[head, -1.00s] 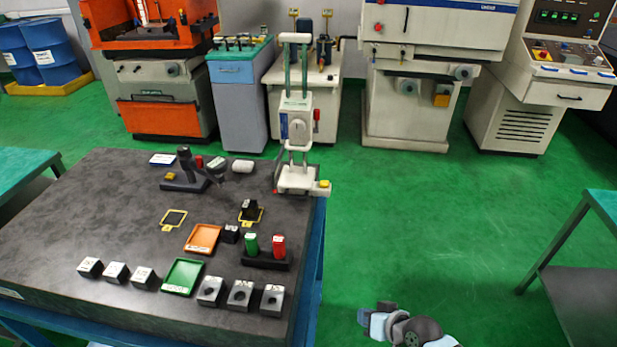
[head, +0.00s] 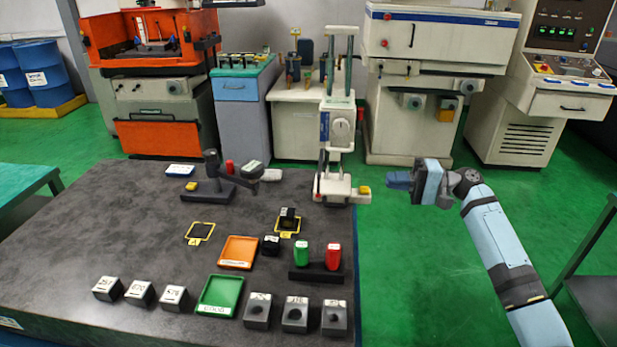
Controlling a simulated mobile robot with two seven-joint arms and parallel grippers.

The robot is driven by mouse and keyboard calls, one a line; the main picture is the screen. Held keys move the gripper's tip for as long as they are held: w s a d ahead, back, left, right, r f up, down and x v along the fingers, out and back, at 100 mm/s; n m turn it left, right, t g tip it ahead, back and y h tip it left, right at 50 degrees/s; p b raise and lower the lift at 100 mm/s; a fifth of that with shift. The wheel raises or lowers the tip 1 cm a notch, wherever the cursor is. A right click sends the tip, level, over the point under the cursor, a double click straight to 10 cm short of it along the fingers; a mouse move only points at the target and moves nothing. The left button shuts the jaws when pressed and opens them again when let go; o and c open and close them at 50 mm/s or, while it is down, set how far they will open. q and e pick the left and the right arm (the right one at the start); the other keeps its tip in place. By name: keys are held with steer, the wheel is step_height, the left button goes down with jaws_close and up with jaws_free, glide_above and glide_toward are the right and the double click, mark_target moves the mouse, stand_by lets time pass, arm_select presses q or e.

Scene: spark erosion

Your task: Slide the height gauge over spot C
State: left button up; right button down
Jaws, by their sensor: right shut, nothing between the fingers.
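The height gauge (head: 341,133) looks like the tall white device with two columns, a round dial and a white base. It stands upright at the table's far right corner. One yellow-outlined spot (head: 200,231) is bare; another yellow-outlined spot (head: 288,226) has a small black block (head: 288,216) on it. Their letters are too small to read, so I cannot tell which is C. My right gripper (head: 390,180) is shut and empty, right of the gauge base and apart from it, beyond the table's right edge. My left gripper is not in view.
On the dark table (head: 100,220) are a black stand (head: 210,185), an orange tray (head: 238,252), a green tray (head: 220,296), a rack with green and red pieces (head: 318,273), and several labelled blocks along the front. The table's left half is mostly clear.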

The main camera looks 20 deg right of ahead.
arm_select(q)
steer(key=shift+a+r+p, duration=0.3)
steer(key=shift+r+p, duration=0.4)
steer(key=shift+p, duration=0.45)
arm_select(e)
steer(key=x, duration=1.4)
steer(key=shift+a+r, duration=0.2)
steer(key=shift+r, duration=0.05)
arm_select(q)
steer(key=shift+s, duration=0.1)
arm_select(e)
steer(key=shift+w+a, duration=0.1)
steer(key=shift+w, duration=0.05)
arm_select(q)
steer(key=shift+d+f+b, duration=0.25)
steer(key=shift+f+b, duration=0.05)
steer(key=shift+b, duration=0.2)
arm_select(e)
steer(key=x, duration=0.7)
steer(key=shift+a+r, duration=0.2)
steer(key=shift+a, duration=0.2)
steer(key=shift+w, duration=0.1)
